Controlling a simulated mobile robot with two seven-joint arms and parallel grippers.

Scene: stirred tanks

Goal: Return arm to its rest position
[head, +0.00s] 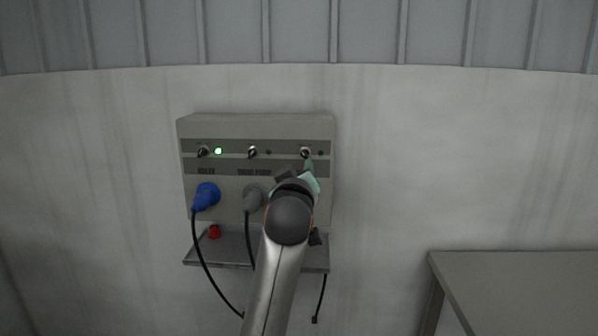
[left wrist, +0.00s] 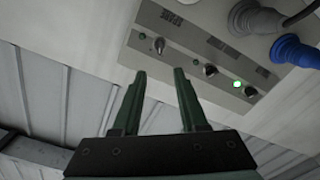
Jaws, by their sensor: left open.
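My left arm reaches up to the right part of a grey control box (head: 256,133) on the wall. My left gripper (head: 308,168) is mostly hidden behind my own wrist in the head view, just below the right knob (head: 305,152). In the left wrist view the gripper (left wrist: 158,73) is open, with two dark green fingers apart and nothing between them. The right knob (left wrist: 158,45) shows just beyond the fingertips, seemingly clear of them. The middle knob (head: 252,152) and left knob (head: 203,151) are in the same row. My right gripper is not in view.
A green lamp (head: 218,151) is lit beside the left knob. A blue plug (head: 206,195) and a grey plug (head: 253,198) with black cables sit in the box front. A shelf (head: 205,255) below bears a red object (head: 214,231). A table (head: 530,275) stands at right.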

